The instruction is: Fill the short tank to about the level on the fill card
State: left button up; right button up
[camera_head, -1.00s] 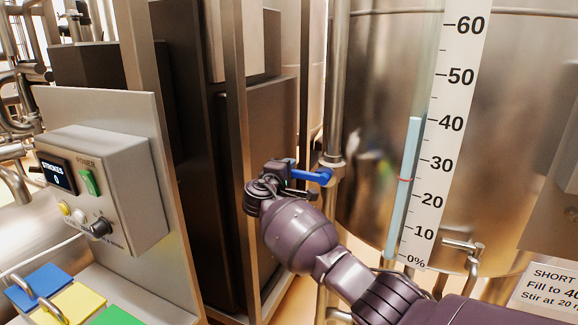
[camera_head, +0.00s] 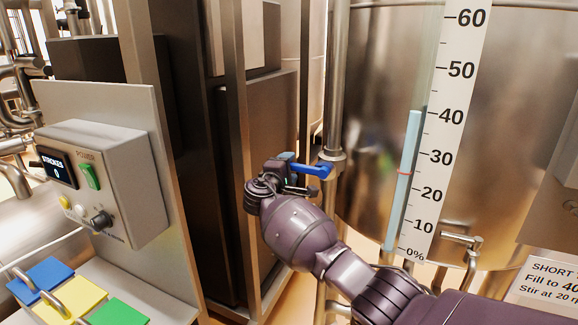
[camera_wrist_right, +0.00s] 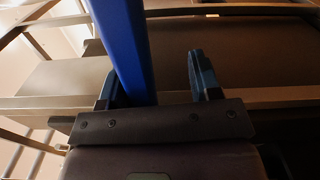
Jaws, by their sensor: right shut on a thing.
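My right gripper (camera_head: 288,172) is shut on the blue valve handle (camera_head: 314,169), beside the vertical pipe left of the tank. In the right wrist view the blue handle (camera_wrist_right: 124,45) lies between the fingers, against the left one. The steel tank (camera_head: 380,90) has a sight tube (camera_head: 404,190) with light blue filling up to about the 40 mark of the percent scale (camera_head: 445,140). A small red ring sits on the tube, between the 20 and 30 marks. The fill card (camera_head: 548,283) at lower right reads "SHORT" and "Fill to 40", partly cut off. My left gripper is out of view.
A grey control box (camera_head: 105,180) at left has a display reading strokes 0, a green power switch (camera_head: 89,176) and a knob. Blue, yellow and green handled blocks (camera_head: 118,313) are below it. Metal posts (camera_head: 240,120) stand close left of my right gripper.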

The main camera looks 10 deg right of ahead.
jog(key=shift+a+f, duration=0.1)
jog(key=shift+f, duration=0.15)
jog(key=v, duration=1)
jog(key=shift+s+a+r+b, duration=0.2)
jog(key=shift+s+r+b, duration=0.05)
jog(key=shift+s+b, duration=0.1)
